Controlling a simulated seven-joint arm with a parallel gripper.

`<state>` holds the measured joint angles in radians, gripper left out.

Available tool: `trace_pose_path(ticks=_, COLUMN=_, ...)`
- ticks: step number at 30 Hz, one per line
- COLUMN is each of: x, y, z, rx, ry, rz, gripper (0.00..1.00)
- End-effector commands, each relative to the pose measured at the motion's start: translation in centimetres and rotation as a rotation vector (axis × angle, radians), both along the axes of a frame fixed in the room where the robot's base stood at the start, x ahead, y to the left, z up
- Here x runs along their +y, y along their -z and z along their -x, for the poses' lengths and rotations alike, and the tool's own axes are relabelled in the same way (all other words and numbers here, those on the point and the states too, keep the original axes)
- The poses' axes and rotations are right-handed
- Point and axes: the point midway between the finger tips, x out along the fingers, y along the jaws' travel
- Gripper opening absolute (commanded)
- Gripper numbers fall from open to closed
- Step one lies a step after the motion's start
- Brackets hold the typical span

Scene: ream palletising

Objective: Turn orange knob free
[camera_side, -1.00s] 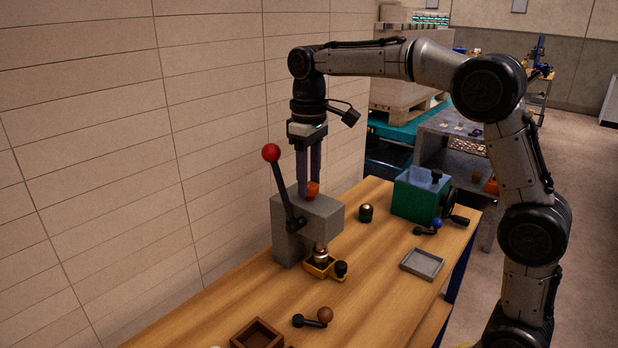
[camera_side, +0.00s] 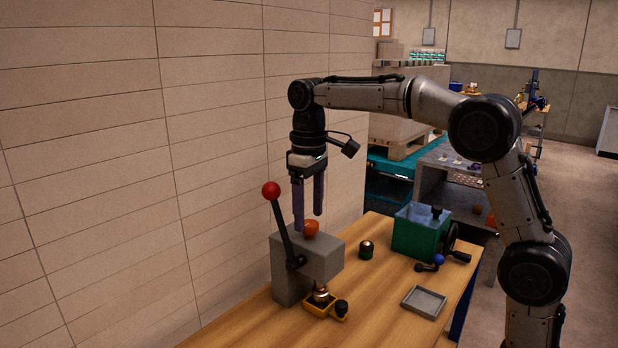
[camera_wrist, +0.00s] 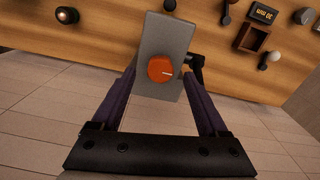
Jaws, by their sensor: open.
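The orange knob (camera_side: 311,229) sits on top of a grey block-shaped press (camera_side: 322,258). In the wrist view the knob (camera_wrist: 161,70) is round, with a pale mark toward its right edge. My gripper (camera_side: 309,220) points down over it with two dark purple fingers spread apart. The fingertips are about level with or just above the knob's top in the side view. In the wrist view one finger lies on each side of the knob, with clear gaps, and the gripper holds nothing.
A black lever with a red ball (camera_side: 271,190) rises at the press's left, close to my fingers. A yellow tray (camera_side: 321,311) is at its foot. A dark domed button (camera_side: 367,249), green box (camera_side: 416,238) with crank and grey tray (camera_side: 424,302) stand right. The tiled wall is close behind.

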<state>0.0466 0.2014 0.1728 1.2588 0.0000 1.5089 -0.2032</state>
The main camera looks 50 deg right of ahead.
Motion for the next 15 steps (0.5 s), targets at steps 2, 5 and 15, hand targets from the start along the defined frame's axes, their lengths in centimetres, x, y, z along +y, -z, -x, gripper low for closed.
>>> trace_pose_path(ticks=2, x=0.0, y=-1.5, z=-0.1, rx=-0.005, ry=0.0, rz=0.0, gripper=0.77)
trace_pose_path(ticks=5, x=0.0, y=-3.6, z=-0.1, rx=-0.005, ry=0.0, rz=0.0, gripper=0.77)
trace_pose_path(ticks=15, x=0.0, y=-10.0, z=-0.1, rx=-0.003, ry=0.0, rz=0.001, gripper=0.77)
